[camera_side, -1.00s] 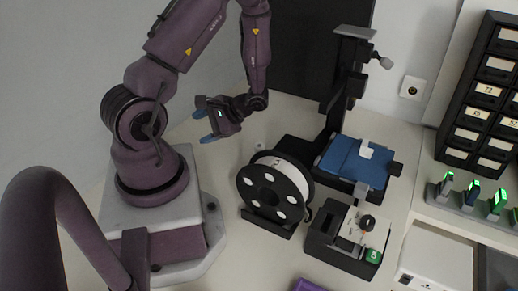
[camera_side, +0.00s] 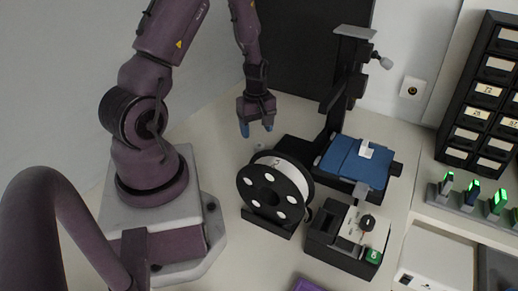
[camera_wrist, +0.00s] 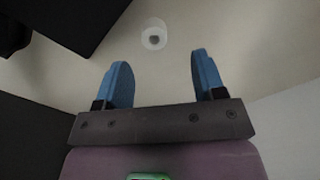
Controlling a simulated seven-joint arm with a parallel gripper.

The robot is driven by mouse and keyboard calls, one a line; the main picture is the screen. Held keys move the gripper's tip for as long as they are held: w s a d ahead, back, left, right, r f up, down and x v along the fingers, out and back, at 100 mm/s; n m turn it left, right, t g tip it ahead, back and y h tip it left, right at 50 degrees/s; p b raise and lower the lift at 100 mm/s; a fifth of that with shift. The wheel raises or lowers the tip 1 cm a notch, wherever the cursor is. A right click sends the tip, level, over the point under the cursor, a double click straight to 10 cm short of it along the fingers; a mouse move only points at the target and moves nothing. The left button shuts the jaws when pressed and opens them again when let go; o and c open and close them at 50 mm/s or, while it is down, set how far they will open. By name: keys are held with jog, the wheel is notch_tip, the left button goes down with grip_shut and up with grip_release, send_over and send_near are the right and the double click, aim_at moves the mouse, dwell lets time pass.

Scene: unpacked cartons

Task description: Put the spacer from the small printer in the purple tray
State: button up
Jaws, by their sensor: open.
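The small printer (camera_side: 343,110) stands behind the spool, with a blue bed (camera_side: 345,165) at its front. A small white piece (camera_side: 365,150) rests on the bed and may be the spacer; its shape is too small to tell. The purple tray (camera_side: 308,286) shows only a corner at the bottom edge of the side view. My gripper (camera_side: 256,130) hangs pointing down, left of the printer, high behind the spool. It is open and empty.
A black-and-white filament spool (camera_side: 272,190) stands below my gripper. A small pale round thing (camera_wrist: 154,37) lies on the table. A black box (camera_side: 345,240) with a knob sits in front of the printer. Drawers (camera_side: 483,100) and green-lit devices (camera_side: 470,195) stand at right.

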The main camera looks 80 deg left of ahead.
aim_at(259, 145)
jog(key=f, duration=0.6)
jog(key=shift+w+f, duration=0.3)
jog(key=shift+w, duration=0.05)
jog(key=c, duration=1)
jog(key=shift+c, duration=0.2)
jog(key=shift+r, duration=0.2)
